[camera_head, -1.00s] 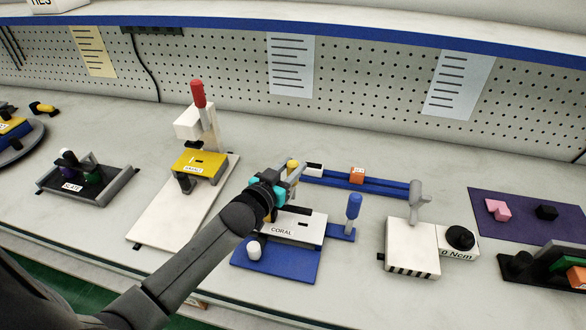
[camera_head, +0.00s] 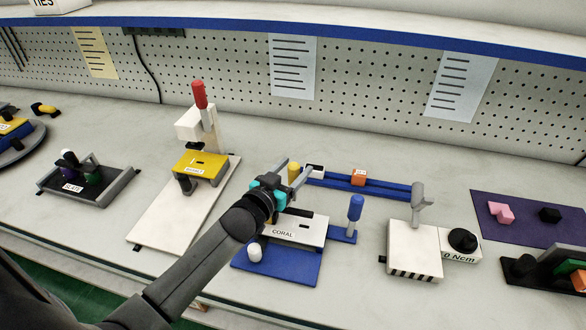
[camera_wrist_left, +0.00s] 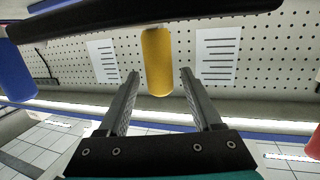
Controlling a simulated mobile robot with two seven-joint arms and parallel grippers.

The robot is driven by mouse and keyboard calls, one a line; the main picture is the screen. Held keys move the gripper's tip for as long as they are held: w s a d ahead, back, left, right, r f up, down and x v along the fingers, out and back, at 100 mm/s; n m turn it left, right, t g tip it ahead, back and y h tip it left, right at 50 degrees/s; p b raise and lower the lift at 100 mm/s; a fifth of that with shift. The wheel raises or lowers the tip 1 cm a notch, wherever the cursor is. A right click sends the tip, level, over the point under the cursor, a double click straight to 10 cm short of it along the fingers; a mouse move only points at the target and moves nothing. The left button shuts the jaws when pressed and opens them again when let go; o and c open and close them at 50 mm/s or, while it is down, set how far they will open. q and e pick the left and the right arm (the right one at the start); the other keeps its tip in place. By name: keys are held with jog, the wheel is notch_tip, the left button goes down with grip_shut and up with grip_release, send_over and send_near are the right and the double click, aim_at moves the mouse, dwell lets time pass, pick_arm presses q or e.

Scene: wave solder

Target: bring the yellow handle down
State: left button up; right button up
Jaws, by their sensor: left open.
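The yellow handle (camera_head: 293,172) stands upright just beyond my left gripper in the head view, at the blue and white CORAL fixture (camera_head: 284,270). In the left wrist view the yellow handle (camera_wrist_left: 157,62) shows as a rounded cylinder joined to a dark bar along the top edge. My left gripper (camera_head: 289,168) is open. Its two grey fingers, with the gap between them (camera_wrist_left: 159,74), lie either side of the yellow handle in the wrist picture. Clear space shows on both sides of the handle, and I cannot tell how deep it sits. My arm hides part of the fixture.
A blue handle (camera_head: 355,208) stands at the fixture's right. A white press with a red handle (camera_head: 199,94) stands to the left. A blue rail (camera_head: 392,187) lies behind, and a white torque box (camera_head: 414,247) is at right. Bare bench lies in front of the box.

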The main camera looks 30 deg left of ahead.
pick_arm(q)
jog(key=s+r+p, duration=0.2)
jog(key=s, duration=1.3)
jog(key=shift+a, duration=0.15)
jog(key=shift+s+f, duration=0.1)
jog(key=shift+s, duration=0.05)
